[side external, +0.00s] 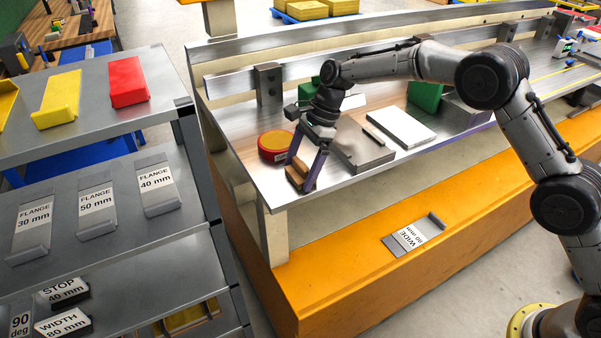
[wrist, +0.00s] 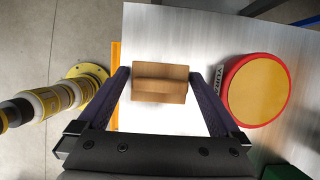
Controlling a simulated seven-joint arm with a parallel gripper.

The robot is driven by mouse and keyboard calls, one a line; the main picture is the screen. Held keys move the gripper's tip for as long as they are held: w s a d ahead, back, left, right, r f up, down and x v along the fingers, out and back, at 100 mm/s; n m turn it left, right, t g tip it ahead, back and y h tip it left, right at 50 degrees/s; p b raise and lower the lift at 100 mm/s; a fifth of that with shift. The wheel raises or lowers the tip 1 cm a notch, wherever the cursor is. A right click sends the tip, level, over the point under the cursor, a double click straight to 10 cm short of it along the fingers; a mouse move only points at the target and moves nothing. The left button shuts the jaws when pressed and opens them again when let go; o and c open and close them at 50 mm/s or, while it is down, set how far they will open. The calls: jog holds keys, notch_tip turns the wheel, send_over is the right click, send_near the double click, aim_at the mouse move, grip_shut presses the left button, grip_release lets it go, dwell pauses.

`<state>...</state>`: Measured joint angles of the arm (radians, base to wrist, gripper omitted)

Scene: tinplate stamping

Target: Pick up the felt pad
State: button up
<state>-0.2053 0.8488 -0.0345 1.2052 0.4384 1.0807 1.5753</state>
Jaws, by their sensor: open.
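A brown block (wrist: 160,92) with a step or line across it lies near the table's corner in the wrist view. No label shows on it, so I cannot tell whether it is the felt pad. It also shows in the side view (side external: 298,172). My gripper (wrist: 160,75) is open, one finger on each side of the block with a narrow gap at each. In the side view my gripper (side external: 300,175) points down at the block, which the fingers partly hide. A round red piece with a yellow-orange top (wrist: 258,90) stands to the right, apart from the block.
The metal table (side external: 290,193) ends close to the block. A grey plate (side external: 362,152) and a white slab (side external: 400,127) lie to the right in the side view. An orange ledge (side external: 340,240) runs below the table. A shelf rack (side external: 110,145) with labelled gauges stands left.

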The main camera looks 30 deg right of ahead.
jog(key=c, duration=1.1)
jog(key=shift+r, duration=0.2)
jog(key=shift+r, duration=0.6)
jog(key=s+d+r, duration=0.4)
jog(key=s+r, duration=0.7)
jog(key=s, duration=0.2)
jog(key=shift+d+r, duration=0.25)
jog(key=shift+d, duration=0.15)
jog(key=shift+s, duration=0.1)
